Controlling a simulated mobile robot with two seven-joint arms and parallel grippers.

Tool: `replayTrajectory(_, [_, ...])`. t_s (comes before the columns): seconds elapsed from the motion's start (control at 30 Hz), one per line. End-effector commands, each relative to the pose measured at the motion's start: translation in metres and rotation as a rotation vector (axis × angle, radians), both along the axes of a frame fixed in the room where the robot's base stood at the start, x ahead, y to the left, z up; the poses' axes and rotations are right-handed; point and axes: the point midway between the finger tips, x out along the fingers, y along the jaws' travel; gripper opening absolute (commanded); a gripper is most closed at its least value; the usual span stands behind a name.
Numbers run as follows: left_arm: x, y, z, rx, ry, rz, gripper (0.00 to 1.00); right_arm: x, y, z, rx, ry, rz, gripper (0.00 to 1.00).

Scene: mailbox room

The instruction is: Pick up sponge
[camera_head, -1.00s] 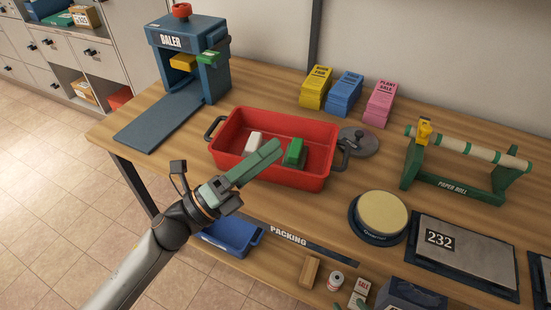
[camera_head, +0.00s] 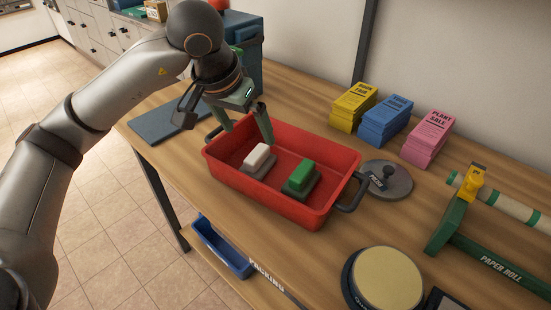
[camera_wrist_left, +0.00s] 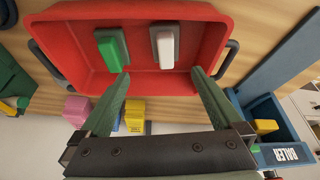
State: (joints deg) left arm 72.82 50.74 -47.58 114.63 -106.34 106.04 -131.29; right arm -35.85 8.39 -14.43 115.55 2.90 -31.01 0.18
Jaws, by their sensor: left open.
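The red tray (camera_head: 330,207) on the wooden table holds two blocks on dark grey bases, a white block (camera_head: 257,154) on the left and a green block (camera_head: 301,175) on the right. I cannot tell for sure which is the sponge. My left gripper (camera_head: 247,130) is open and empty, fingers pointing down over the tray's far left part, close to the white block. In the left wrist view, the white block (camera_wrist_left: 166,46) and green block (camera_wrist_left: 112,48) lie beyond the open fingertips (camera_wrist_left: 160,75), touching neither. My right gripper is out of view.
The tray's walls and its dark side handle (camera_head: 352,196) stand near the blocks. A round grey press (camera_head: 387,183), yellow, blue and pink paper stacks (camera_head: 430,138) and a green paper roll stand (camera_head: 500,260) are to the right. The blue baler (camera_head: 246,72) stands behind my left arm.

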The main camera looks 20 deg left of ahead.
Motion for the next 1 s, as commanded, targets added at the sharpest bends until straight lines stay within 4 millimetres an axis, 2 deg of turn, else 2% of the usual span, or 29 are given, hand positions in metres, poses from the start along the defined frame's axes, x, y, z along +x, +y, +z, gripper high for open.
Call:
replayTrajectory(0.17, [0.004, 0.006, -0.008, 0.026, -0.007, 0.000, 1.00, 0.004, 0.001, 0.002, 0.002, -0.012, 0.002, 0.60])
replayTrajectory(0.4, [0.020, 0.004, -0.049, 0.023, -0.004, 0.000, 1.00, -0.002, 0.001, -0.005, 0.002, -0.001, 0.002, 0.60])
replayTrajectory(0.67, [0.029, 0.003, -0.069, 0.021, -0.007, -0.002, 1.00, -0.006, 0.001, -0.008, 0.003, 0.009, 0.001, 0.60])
replayTrajectory(1.0, [0.043, 0.006, -0.112, 0.021, -0.006, -0.002, 1.00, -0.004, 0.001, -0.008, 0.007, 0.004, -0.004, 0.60])
